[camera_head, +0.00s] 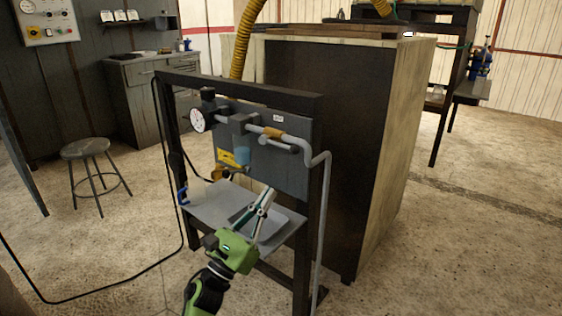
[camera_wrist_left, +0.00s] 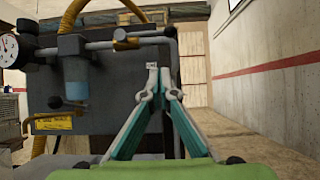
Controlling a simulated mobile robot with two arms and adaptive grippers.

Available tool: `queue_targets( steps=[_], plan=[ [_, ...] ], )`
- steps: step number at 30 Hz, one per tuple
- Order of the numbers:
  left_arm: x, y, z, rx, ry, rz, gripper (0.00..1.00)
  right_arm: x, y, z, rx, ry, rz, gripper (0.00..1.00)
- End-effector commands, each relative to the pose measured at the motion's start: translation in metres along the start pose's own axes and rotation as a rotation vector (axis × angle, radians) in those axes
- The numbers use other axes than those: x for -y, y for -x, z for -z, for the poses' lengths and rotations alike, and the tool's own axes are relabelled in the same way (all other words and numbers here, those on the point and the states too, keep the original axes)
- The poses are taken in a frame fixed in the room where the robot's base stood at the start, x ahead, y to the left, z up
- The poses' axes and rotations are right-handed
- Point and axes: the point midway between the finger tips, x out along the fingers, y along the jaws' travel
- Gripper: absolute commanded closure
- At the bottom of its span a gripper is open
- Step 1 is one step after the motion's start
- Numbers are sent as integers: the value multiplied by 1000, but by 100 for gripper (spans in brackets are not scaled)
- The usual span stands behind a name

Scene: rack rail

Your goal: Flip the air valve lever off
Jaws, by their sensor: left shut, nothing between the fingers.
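A grey pipe with a yellow-orange sleeve (camera_head: 273,132) runs across the upper part of a dark panel (camera_head: 290,175); the sleeve also shows in the left wrist view (camera_wrist_left: 122,36). A lighter grey bar (camera_head: 281,146) lies along the pipe just below the sleeve; I cannot tell surely whether it is the valve lever. My left gripper (camera_head: 268,193) is in front of the panel, below the pipe and apart from it. Its teal fingers (camera_wrist_left: 158,76) are shut with nothing between them, pointing toward the panel. My right gripper is not in view.
A pressure gauge (camera_head: 197,120) and a blue filter bowl (camera_head: 243,155) sit left of the sleeve. A grey shelf (camera_head: 210,208) is below the panel. A dark cabinet (camera_head: 340,110) stands behind. A stool (camera_head: 86,150) is at left. Floor at right is clear.

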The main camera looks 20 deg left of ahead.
Motion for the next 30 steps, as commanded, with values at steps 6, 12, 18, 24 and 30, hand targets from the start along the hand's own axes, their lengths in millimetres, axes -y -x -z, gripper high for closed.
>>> queue_targets(
  steps=[6,12,18,24,30],
  plan=[
    [0,-52,-2,3,0,2,100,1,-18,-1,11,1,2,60],
    [0,-74,-16,1,-1,1,100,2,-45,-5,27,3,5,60],
    [0,-84,-26,0,-1,0,100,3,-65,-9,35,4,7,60],
    [0,-87,-29,0,1,1,100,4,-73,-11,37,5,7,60],
    [0,-87,-29,0,1,1,100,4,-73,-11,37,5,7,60]
  ],
)
